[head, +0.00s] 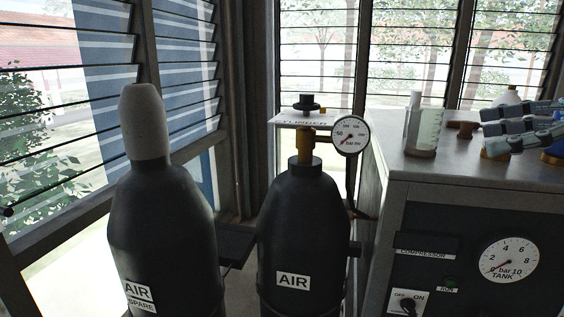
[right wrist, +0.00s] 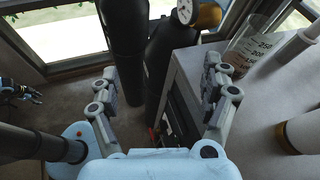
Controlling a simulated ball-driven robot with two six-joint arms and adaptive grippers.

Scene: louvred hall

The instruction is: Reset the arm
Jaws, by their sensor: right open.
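My right gripper (head: 486,130) reaches in from the right edge in the head view, over the compressor's top. In the right wrist view the right gripper (right wrist: 160,72) has its two grey fingers spread wide with nothing between them. Beyond them, from that view, are the air cylinders and the compressor's edge. What looks like my left gripper (right wrist: 20,92) shows small at the left edge of the right wrist view, low near the floor. Its jaws are too small to read. The left arm is not seen in the head view.
A capped spare air cylinder (head: 165,230) and a second air cylinder (head: 305,215) with valve and gauge (head: 351,135) stand left of the compressor cabinet (head: 440,200). A clear beaker (head: 424,130) stands on the cabinet near my right gripper. Louvred windows lie behind.

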